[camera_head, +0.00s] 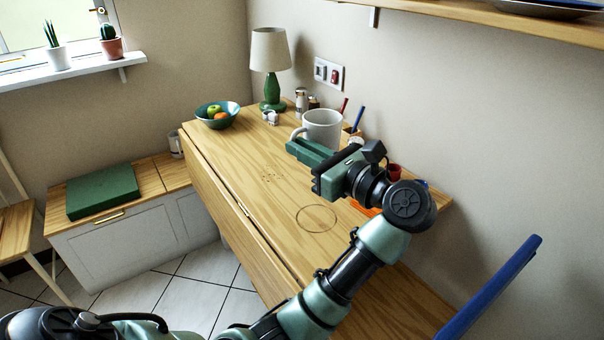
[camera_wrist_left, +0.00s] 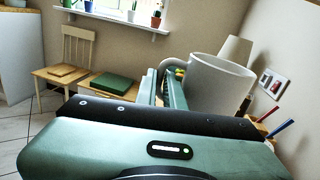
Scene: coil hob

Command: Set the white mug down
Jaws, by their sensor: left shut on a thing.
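The white mug (camera_head: 322,125) is upright near the wall side of the wooden table (camera_head: 235,160), its handle facing left. My left gripper (camera_head: 305,150) is shut on the handle. In the left wrist view the white mug (camera_wrist_left: 218,84) is just right of the fingers of my left gripper (camera_wrist_left: 165,88), which cover part of the handle. The gripper hides the mug's lower part in the head view, so I cannot tell if its base touches the table. My right gripper is not in view.
A fruit bowl (camera_head: 218,121), a lamp (camera_head: 270,65) and small jars stand toward the table's far end. A dark ring (camera_head: 316,218) marks bare tabletop nearer me. A blue panel (camera_head: 490,290) rises at right.

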